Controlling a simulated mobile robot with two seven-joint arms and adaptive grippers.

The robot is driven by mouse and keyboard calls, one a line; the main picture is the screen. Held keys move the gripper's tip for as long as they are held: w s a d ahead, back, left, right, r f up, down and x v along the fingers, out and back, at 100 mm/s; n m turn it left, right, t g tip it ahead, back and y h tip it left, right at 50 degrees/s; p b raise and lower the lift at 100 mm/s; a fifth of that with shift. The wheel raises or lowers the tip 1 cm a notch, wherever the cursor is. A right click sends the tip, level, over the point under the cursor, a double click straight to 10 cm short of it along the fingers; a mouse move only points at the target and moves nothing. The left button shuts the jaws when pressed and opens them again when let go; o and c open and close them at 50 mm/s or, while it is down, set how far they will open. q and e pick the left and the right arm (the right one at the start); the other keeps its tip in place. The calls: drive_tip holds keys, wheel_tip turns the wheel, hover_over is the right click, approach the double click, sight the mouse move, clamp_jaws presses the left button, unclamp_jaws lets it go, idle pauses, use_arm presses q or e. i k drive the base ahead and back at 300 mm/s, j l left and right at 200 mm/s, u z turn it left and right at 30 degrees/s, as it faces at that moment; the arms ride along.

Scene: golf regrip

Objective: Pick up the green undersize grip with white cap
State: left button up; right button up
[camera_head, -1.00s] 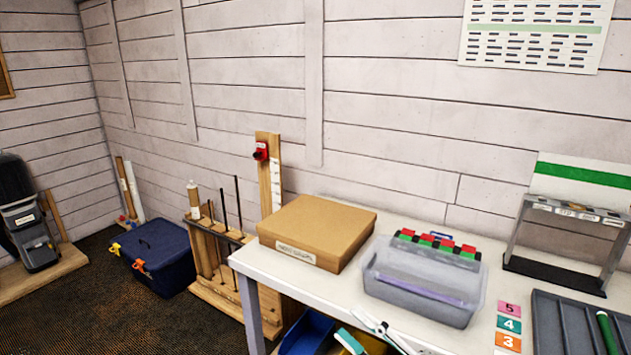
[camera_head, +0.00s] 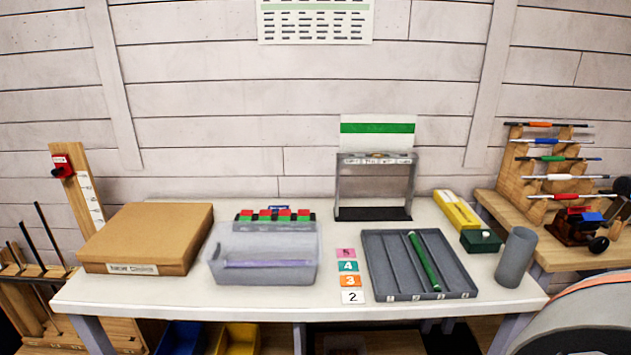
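A green grip (camera_head: 424,261) lies lengthwise in a middle compartment of a dark grey divided tray (camera_head: 372,262) on the white table. It tilts slightly in the picture, with its far end to the left of its near end. There seems to be a small pale spot at its near end; I cannot tell if this is a white cap. The other compartments look empty. Neither of my grippers is in view.
Number cards (camera_head: 350,281) lie left of the tray, beside a clear bin (camera_head: 263,270) and a cardboard box (camera_head: 150,235). A grey frame stand (camera_head: 374,213) is behind. A grey cylinder (camera_head: 516,258), green box (camera_head: 480,241) and yellow box (camera_head: 456,212) stand right. The tray's near side is clear.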

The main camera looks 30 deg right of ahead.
sight(411, 235)
drive_tip(key=z, duration=1.75)
